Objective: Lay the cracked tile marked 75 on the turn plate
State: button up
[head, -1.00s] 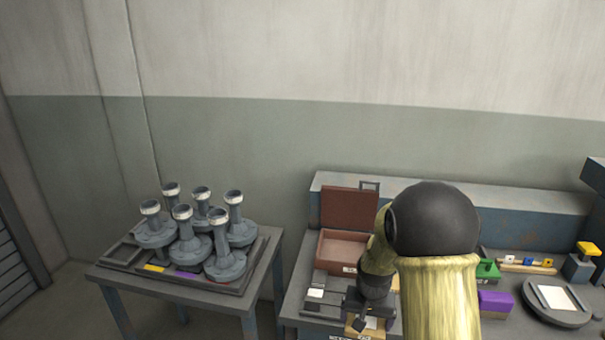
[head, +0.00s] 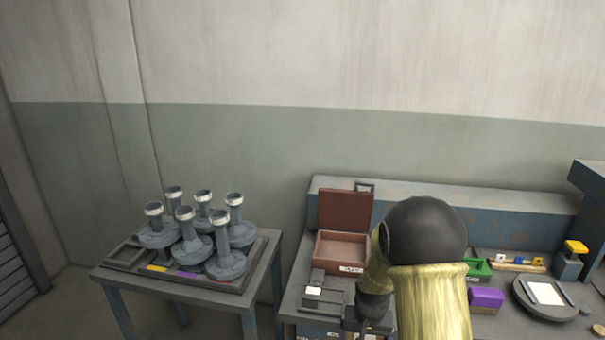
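A round dark plate (head: 523,297), which looks like the turn plate, sits at the right of the workbench. A pale, flat, tile-like square (head: 547,293) lies on it. Another small pale square (head: 313,291) lies on a dark holder at the bench's left end. No number or crack can be read on either, so I cannot tell which is tile 75. My gripper (head: 362,331) is at the bottom edge, right of the holder and left of the plate. Its fingers are mostly cut off, and whether it holds anything is hidden.
An open brown box (head: 343,250) stands behind the holder, lid up. A purple block (head: 486,298), a green tray (head: 480,270) and a yellow-topped button box (head: 568,262) stand right of my arm. A side table (head: 250,296) at left carries several grey funnel-like pieces. My arm hides the bench middle.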

jog(key=s+f+n, duration=0.2)
jog(key=s+f, duration=0.1)
jog(key=f, duration=1)
jog(key=shift+a+f, duration=0.3)
jog(key=shift+f, duration=0.05)
jog(key=shift+f, duration=0.1)
jog(key=s+f, duration=0.4)
jog(key=f, duration=1)
jog(key=shift+f, duration=0.3)
jog(key=shift+w, duration=0.1)
